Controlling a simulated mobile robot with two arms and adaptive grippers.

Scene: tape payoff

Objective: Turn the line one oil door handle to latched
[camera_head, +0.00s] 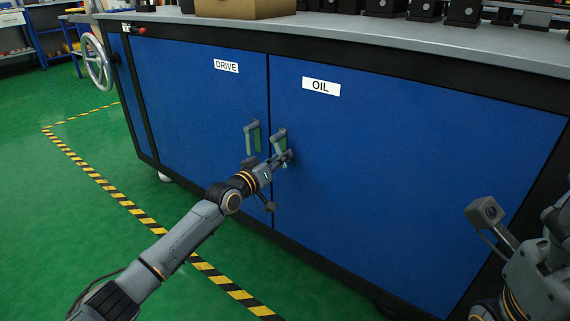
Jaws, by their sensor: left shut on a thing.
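The oil door (420,170) is the large blue panel labelled OIL, right of the narrow seam in the cabinet front. Its grey handle (279,138) sits near the door's left edge, tilted a little from upright, with a green patch behind it. My left gripper (284,158) is at the lower part of this handle and shut on it; the fingers partly hide the grip. The drive door (200,95) on the left has a similar grey handle (249,137) with a green patch. My right arm shows at the lower right; its fingertips cannot be made out.
A grey worktop (350,32) above the doors carries a cardboard box (245,8) and several dark blocks. A metal handwheel (96,62) and a red button (142,31) are at the cabinet's left end. Green floor with striped tape (110,190) lies open at left.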

